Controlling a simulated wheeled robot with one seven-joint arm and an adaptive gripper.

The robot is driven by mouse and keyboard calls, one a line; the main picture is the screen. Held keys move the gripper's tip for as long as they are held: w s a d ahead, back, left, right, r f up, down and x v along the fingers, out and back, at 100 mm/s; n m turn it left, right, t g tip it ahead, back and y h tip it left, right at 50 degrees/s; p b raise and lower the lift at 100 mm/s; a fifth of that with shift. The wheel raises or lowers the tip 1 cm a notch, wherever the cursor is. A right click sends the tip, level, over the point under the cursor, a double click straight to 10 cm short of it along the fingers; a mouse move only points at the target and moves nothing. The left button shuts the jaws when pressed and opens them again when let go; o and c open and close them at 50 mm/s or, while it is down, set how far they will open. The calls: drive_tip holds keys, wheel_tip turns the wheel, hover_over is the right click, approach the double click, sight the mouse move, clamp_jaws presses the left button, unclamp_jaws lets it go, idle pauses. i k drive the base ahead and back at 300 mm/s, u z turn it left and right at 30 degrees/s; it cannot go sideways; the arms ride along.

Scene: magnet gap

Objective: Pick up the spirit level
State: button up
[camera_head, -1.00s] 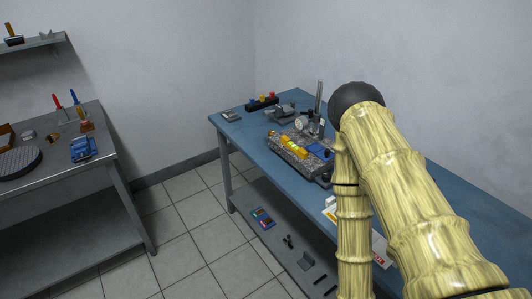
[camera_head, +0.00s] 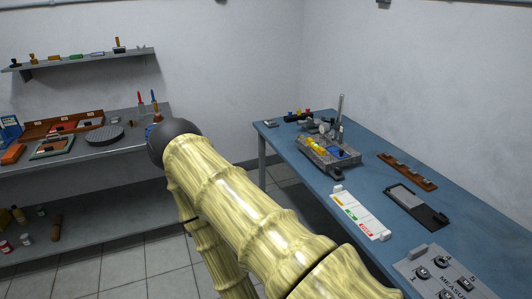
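A small yellow object (camera_head: 317,145), which may be the spirit level, lies on the dark speckled block (camera_head: 333,160) on the blue bench. It is too small in the picture to be sure what it is. A blue piece (camera_head: 339,153) lies to its right on the same block. My arm crosses the middle of the picture, to the left of the bench. My gripper is not in view, so its opening and what it may hold do not show.
On the blue bench (camera_head: 290,165), an upright post (camera_head: 340,115) stands behind the block. A white card (camera_head: 360,212), a brown rack (camera_head: 407,171), a black-and-grey case (camera_head: 416,206) and a grey labelled panel (camera_head: 445,275) lie nearer. A grey bench (camera_head: 75,170) with tools stands left.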

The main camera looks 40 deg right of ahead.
sight(320, 151)
drive_tip(key=u, duration=0.25)
drive_tip(key=i, duration=0.75)
drive_tip(key=z, duration=0.45)
drive_tip(key=i, duration=1.45)
drive_tip(key=z, duration=1.6)
drive_tip(key=i, duration=0.65)
drive_tip(key=z, duration=0.75)
